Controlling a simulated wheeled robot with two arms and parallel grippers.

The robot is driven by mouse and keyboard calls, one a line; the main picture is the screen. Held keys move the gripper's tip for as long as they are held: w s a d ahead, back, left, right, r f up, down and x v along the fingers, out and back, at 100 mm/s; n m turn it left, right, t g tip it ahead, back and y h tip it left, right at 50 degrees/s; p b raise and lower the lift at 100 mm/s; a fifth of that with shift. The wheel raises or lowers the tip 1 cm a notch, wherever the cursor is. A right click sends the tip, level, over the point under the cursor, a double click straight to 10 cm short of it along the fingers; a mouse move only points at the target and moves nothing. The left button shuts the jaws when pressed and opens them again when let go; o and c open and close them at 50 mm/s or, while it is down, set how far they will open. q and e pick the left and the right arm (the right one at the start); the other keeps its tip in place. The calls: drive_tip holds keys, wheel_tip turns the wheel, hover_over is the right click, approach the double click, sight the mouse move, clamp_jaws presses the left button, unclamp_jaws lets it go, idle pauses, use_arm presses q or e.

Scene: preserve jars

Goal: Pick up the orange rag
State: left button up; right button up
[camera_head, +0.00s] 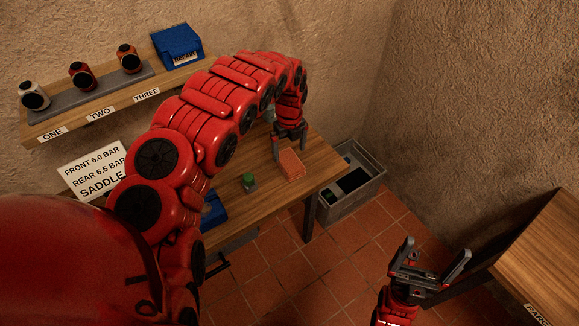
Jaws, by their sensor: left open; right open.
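The orange rag (292,165) lies as a folded block on the wooden table, near its right end. My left gripper (289,148) reaches over the table from the left and points down at the rag. Its fingers are open, at the rag's far edge; I cannot tell whether they touch it. My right gripper (430,262) is open and empty, low at the right above the tiled floor, well apart from the rag.
A small green-topped item (249,182) stands on the table (262,205) left of the rag. A grey crate (352,185) sits on the floor beyond the table's right end. Another wooden surface (545,250) is at the right. A shelf (120,105) with jars and a blue bin (178,45) hangs above.

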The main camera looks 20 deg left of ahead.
sight(290, 161)
use_arm(q)
drive_tip(key=shift+f, duration=0.8)
drive_tip(key=shift+d+f+p, duration=0.1)
drive_tip(key=shift+f+p, duration=0.3)
drive_tip(key=shift+p, duration=0.1)
drive_tip(key=f, duration=0.1)
drive_tip(key=f+p, duration=0.1)
drive_tip(key=shift+w+f, duration=0.25)
drive_tip(key=shift+f, duration=0.05)
drive_tip(key=shift+f+p, duration=0.35)
drive_tip(key=shift+f, duration=0.55)
drive_tip(key=c, duration=1.2)
